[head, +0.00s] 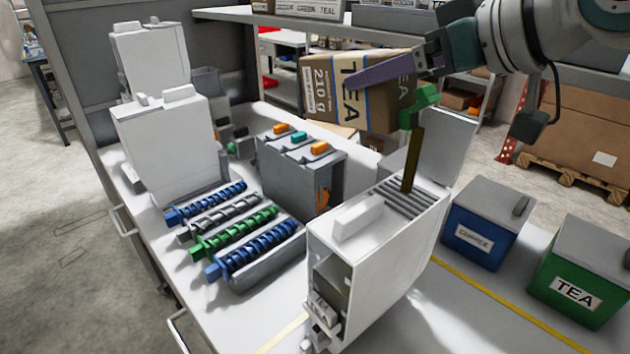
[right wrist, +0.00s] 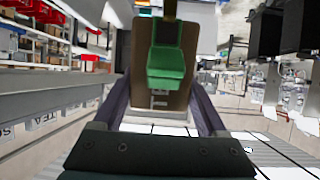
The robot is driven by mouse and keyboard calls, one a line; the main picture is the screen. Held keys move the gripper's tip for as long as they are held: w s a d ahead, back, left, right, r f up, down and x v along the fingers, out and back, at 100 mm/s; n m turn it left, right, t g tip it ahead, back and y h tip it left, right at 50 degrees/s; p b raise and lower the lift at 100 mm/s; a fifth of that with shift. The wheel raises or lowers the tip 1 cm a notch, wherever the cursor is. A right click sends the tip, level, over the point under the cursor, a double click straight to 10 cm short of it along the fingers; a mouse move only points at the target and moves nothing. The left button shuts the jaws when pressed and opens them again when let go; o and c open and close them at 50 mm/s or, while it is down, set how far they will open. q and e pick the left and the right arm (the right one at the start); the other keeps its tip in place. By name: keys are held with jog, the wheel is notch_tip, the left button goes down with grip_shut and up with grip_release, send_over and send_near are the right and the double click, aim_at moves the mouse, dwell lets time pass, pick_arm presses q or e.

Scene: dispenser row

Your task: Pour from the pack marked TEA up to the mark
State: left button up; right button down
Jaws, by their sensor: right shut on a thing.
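My right gripper (head: 368,76) is shut on a brown cardboard pack marked TEA and 210 g (head: 335,92). It holds the pack tipped over above the near white dispenser (head: 375,250). A green spout (head: 418,104) is at the pack's lower right end. A dark olive stream (head: 413,160) runs from it down into the dispenser's slatted top opening. In the right wrist view the pack (right wrist: 158,98) and green spout (right wrist: 168,60) sit between both fingers. I cannot make out the mark or the fill level. My left gripper is not in view.
A blue COFFEE bin (head: 487,225) and a green TEA bin (head: 580,270) stand right of the dispenser. Several coloured augers (head: 240,235) and a grey unit (head: 300,172) lie to its left. Two more white dispensers (head: 165,145) stand at the far left.

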jog(key=shift+f+t+b, duration=0.15)
jog(key=shift+t+b, duration=0.15)
jog(key=shift+b, duration=0.1)
dwell(0.4)
dwell(0.6)
jog(key=shift+s+d+y+b, duration=0.1)
jog(key=shift+y+b, duration=0.2)
jog(key=shift+b, duration=0.05)
dwell(0.5)
jog(key=shift+f, duration=0.1)
dwell(0.6)
jog(key=shift+s+t+b, duration=0.1)
jog(key=shift+t+b, duration=0.2)
jog(key=shift+b, duration=0.05)
dwell(0.5)
